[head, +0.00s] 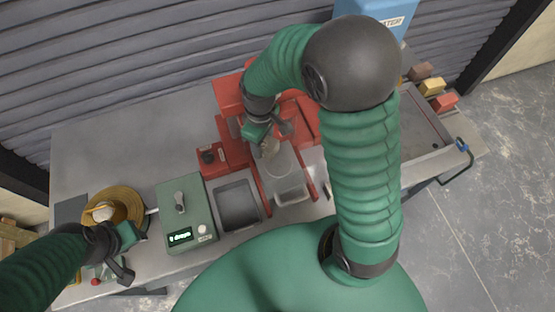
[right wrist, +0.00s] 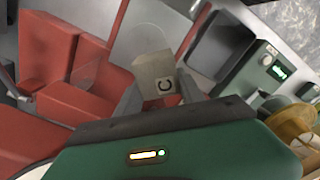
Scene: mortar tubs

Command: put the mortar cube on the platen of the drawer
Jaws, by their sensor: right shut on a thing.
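The mortar cube (right wrist: 154,70) is a beige-grey block with a dark ring mark on one face. My right gripper (right wrist: 158,92) is shut on it, one finger at each side. In the head view the cube (head: 270,149) shows small beside the right gripper (head: 262,138), partly hidden by it. The drawer (head: 291,192) sticks out from the red press, and its pale round platen (head: 284,163) is bare where I see it. The cube is at the platen's back left; I cannot tell whether it touches. My left gripper (head: 134,254) is open and empty at the front left.
The red press (head: 228,96) stands close around the right gripper. A grey tub (head: 238,203) and a green box with a lit display (head: 181,215) lie to the left. A brass bowl (head: 126,203) is near my left gripper. Coloured blocks (head: 432,87) sit at the far right.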

